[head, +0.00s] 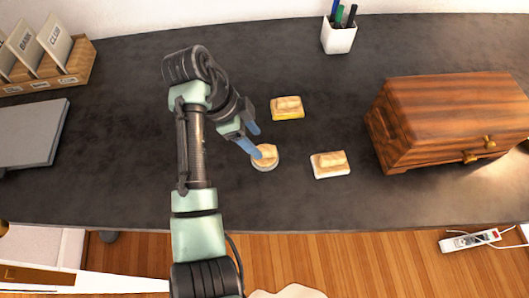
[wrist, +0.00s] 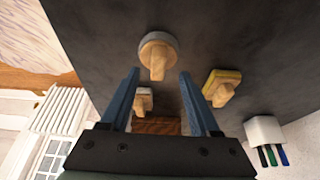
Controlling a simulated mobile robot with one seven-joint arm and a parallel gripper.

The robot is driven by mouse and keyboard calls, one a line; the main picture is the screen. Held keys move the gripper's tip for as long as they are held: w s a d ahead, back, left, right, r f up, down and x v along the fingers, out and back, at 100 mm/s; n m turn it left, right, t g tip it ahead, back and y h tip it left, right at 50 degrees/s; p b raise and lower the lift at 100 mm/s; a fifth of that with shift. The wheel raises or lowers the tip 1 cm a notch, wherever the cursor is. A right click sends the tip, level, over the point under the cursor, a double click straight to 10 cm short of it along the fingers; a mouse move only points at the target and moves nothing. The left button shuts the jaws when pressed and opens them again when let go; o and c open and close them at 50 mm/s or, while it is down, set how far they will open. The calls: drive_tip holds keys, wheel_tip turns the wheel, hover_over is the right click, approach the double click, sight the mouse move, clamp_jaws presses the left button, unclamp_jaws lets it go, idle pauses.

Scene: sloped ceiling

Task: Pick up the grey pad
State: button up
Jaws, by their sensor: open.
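The grey pad (head: 265,164) is a round pad with a wooden knob on top, lying on the dark table. It also shows in the wrist view (wrist: 172,42), just beyond the fingertips and roughly centred between them, with its knob pointing toward my gripper. My gripper (head: 255,141) is open with two blue fingers, just above and beside the pad in the head view. In the wrist view my gripper (wrist: 159,72) has nothing held between its fingers. I cannot tell whether a finger touches the knob.
A yellow pad (head: 288,116) and a white pad (head: 331,173), both rectangular with wooden tops, lie nearby. A wooden chest (head: 440,110) stands at right, a white pen cup (head: 339,38) at the back. A file holder (head: 50,75) and a grey laptop-like slab (head: 30,132) are at left.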

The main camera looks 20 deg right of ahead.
sight(265, 149)
drive_tip(key=x, duration=0.5)
drive_tip(key=shift+s+d, duration=0.2)
drive_tip(key=shift+s, duration=0.05)
clamp_jaws()
